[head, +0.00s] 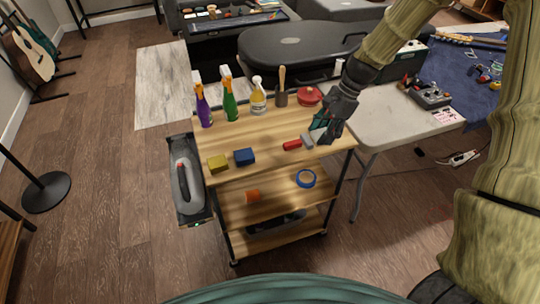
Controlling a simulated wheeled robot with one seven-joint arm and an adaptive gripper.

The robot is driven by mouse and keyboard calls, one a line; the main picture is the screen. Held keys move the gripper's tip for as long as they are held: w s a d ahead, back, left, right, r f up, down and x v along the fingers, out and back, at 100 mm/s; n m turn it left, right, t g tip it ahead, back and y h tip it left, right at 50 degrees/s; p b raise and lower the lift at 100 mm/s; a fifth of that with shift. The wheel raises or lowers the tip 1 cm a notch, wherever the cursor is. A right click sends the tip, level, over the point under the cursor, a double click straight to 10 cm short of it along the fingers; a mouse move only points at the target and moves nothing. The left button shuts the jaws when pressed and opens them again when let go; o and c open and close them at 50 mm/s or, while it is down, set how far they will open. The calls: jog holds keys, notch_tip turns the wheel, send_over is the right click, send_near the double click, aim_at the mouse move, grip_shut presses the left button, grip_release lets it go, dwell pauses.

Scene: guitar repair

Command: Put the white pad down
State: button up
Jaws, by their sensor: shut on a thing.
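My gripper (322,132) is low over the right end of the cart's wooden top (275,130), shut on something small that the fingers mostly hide. A pale grey-white piece (307,141) shows at the left of the fingertips, beside a red handle (291,145). I cannot tell whether this pale piece is the white pad or part of the red-handled tool, nor whether it touches the cart top.
A yellow block (217,163) and a blue block (244,157) lie front left on the cart. Spray bottles (230,105), a brown-handled tool (281,88) and a red lidded pot (309,96) stand along the back. The middle of the top is clear. A grey table (400,118) adjoins at right.

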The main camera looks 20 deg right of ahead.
jog(key=p, duration=0.2)
send_over(267, 154)
jog(key=d, duration=0.2)
jog(key=shift+w+a+f, duration=0.1)
jog(key=shift+a+f, duration=0.15)
jog(key=shift+f, duration=2.25)
jog(key=shift+f, duration=0.15)
jog(key=o, duration=0.9)
jog(key=v, duration=1.2)
jog(key=shift+r+b, duration=0.25)
jog(key=shift+b, duration=0.05)
jog(key=shift+a+f, duration=0.1)
jog(key=shift+a, duration=0.1)
